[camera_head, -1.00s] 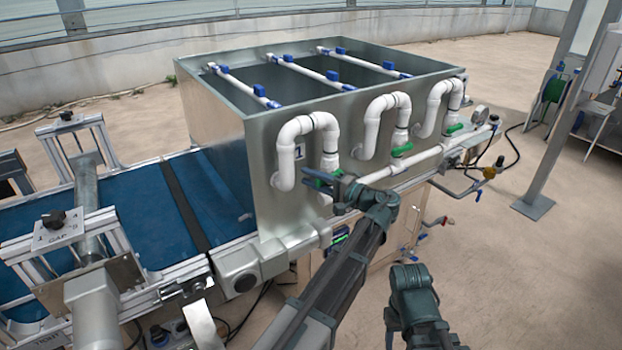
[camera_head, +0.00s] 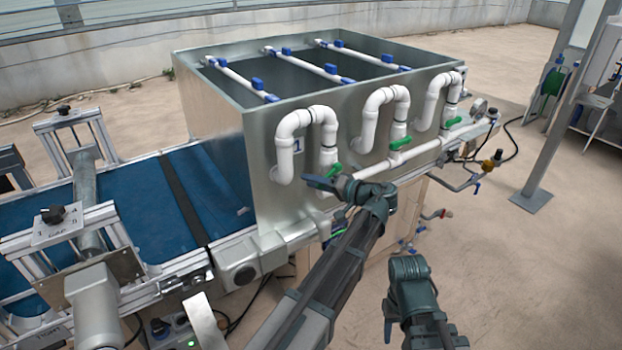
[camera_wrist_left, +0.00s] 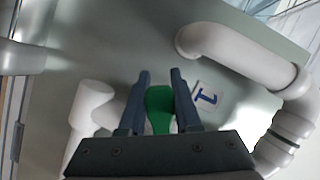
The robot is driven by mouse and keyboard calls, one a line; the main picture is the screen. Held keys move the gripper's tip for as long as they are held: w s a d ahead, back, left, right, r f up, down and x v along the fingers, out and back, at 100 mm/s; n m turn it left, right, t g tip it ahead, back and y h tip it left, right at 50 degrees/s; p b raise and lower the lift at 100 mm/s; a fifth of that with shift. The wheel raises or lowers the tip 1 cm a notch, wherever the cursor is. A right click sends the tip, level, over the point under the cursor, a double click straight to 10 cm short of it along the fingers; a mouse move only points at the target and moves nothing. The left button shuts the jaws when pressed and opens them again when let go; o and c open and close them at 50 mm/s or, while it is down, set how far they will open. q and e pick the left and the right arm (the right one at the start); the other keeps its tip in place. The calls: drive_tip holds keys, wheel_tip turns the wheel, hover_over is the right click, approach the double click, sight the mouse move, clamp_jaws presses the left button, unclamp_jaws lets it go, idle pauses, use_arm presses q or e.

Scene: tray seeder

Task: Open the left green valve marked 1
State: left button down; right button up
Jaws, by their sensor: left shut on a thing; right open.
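The green valve (camera_head: 332,170) sits at the foot of the leftmost white looped pipe (camera_head: 305,115), beside a plate marked 1 (camera_head: 298,146). My left gripper (camera_head: 312,182) is at this valve, partly covering it in the head view. In the left wrist view, the green handle (camera_wrist_left: 159,102) stands between the two fingers of my left gripper (camera_wrist_left: 160,85), and they are shut on it. The marked plate (camera_wrist_left: 207,97) is just right of the fingers. My right gripper (camera_head: 390,315) hangs low at the front, away from the valves; its fingertips are hard to make out.
Two more green valves, the middle one (camera_head: 400,142) and the right one (camera_head: 453,122), sit along the white pipe (camera_head: 425,152). The metal tank (camera_head: 262,200) stands close behind my left gripper. A blue conveyor (camera_head: 140,215) lies left.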

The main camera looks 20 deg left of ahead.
use_arm(q)
drive_tip(key=shift+w+d+f+n, duration=0.15)
drive_tip(key=shift+f+n, duration=0.2)
drive_tip(key=shift+n, duration=0.05)
idle(0.4)
drive_tip(key=c, duration=0.6)
unclamp_jaws()
use_arm(e)
drive_tip(key=shift+r, duration=0.1)
